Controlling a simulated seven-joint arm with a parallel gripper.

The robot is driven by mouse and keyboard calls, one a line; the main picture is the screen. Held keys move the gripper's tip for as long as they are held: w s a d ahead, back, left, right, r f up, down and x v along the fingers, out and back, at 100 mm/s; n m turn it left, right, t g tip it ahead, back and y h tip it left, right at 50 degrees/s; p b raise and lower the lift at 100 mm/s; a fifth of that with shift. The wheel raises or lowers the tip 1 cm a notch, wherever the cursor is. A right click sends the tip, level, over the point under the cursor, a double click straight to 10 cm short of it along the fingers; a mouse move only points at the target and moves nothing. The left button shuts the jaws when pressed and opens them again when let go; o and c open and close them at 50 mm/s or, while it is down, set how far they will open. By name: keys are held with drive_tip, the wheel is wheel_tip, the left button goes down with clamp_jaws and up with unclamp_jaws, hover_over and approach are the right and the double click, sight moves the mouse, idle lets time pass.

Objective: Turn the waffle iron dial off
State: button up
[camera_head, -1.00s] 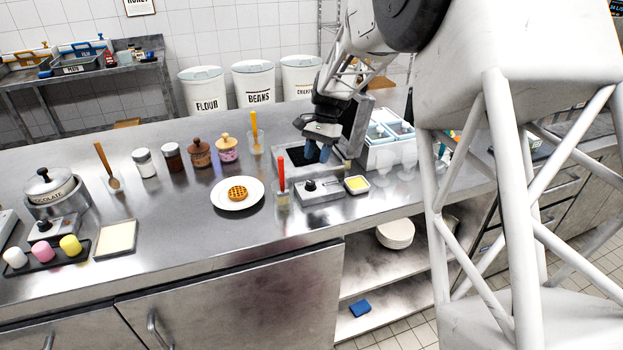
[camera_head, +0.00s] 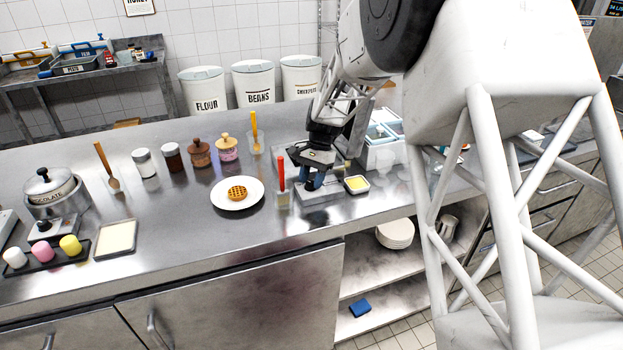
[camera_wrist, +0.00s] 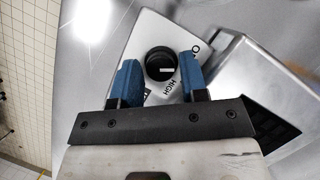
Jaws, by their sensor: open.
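The waffle iron dial (camera_wrist: 160,64) is a round black knob with a short white mark, on a pale control panel (camera_wrist: 140,50). The mark lies roughly level in the wrist view, pointing right. "HIGH" is printed below right of the dial, and a partly cut label starting with "O" is above right. My gripper (camera_wrist: 159,70) is open, its blue fingers on either side of the dial; I cannot tell whether they touch it. In the head view my gripper (camera_head: 314,180) is low over the panel (camera_head: 322,194) and hides the dial. The waffle iron's dark plate (camera_wrist: 272,130) shows at right.
A small dish with yellow contents (camera_head: 357,184) is close on the right. A plate (camera_head: 225,203) with a waffle lies further left. Blue-white containers (camera_head: 380,150) stand behind right.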

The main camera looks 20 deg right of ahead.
drive_tip(key=shift+c, duration=0.3)
drive_tip(key=c, duration=0.6)
drive_tip(key=shift+o, duration=0.2)
drive_tip(key=shift+n, duration=0.4)
drive_tip(key=shift+w+a+n+g+h, duration=0.1)
drive_tip(key=shift+n+g+h, duration=0.3)
drive_tip(key=shift+n, duration=0.9)
drive_tip(key=shift+a+n+g+h, duration=0.1)
drive_tip(key=shift+n+g+h, duration=0.25)
drive_tip(key=shift+n, duration=0.95)
drive_tip(key=o, duration=0.6)
